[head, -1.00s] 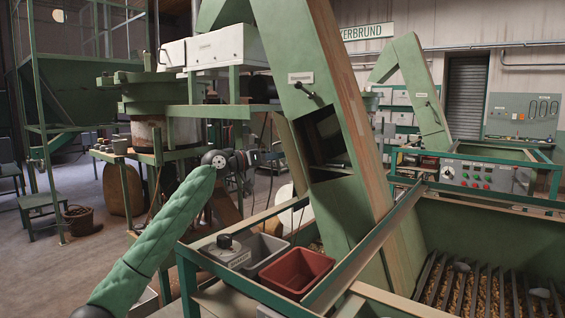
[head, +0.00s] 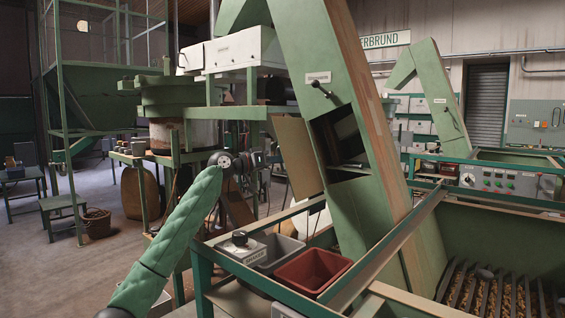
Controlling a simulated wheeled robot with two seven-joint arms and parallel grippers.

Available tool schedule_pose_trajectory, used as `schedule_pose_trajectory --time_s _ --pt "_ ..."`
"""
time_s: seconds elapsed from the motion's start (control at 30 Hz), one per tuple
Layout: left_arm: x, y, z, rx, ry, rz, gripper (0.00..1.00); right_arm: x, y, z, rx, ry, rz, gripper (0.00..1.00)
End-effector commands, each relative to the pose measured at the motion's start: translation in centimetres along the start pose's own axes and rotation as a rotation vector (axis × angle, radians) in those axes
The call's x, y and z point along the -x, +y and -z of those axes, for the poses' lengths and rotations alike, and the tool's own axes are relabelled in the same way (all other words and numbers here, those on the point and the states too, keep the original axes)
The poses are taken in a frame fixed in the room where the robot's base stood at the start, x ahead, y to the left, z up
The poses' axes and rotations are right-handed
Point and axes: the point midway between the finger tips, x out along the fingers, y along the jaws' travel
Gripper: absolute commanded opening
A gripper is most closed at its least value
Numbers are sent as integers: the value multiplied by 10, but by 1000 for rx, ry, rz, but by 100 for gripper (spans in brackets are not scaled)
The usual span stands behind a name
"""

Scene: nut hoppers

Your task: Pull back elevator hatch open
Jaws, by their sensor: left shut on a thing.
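The elevator (head: 350,215) is a slanted green leg with a wooden side, crossing the middle of the head view. Its hatch opening (head: 341,140) is uncovered and dark inside. The hatch panel (head: 298,158), a flat tan-green plate, stands out to the left of the opening. A dark latch handle (head: 321,89) sits above the opening, under a small label. My left arm reaches up from the lower left in a green sleeve. My left gripper (head: 262,166) is shut at the panel's left side; its fingertips and exact hold are hard to see. My right gripper is out of view.
A green frame in front holds a grey bin (head: 278,250), a red bin (head: 312,270) and a switch box (head: 240,246). A slatted grate (head: 505,290) over nuts lies at the right. A control panel (head: 508,180) stands behind. Open floor lies at the left.

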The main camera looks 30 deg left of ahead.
Motion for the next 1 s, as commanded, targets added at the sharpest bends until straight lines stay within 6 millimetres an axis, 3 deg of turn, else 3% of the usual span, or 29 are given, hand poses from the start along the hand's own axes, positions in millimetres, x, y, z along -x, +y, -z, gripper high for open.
schedule_pose_trajectory --time_s 0.53,0.57,0.63,1.0 --pt "1 -3 0 1 -1 -1 0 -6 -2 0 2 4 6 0" --pt "1 -3 0 1 -1 0 13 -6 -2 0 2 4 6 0" --pt "1 -3 0 1 -1 -1 24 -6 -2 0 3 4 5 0" --pt "3 -3 -1 0 -1 0 24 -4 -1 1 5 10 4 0"
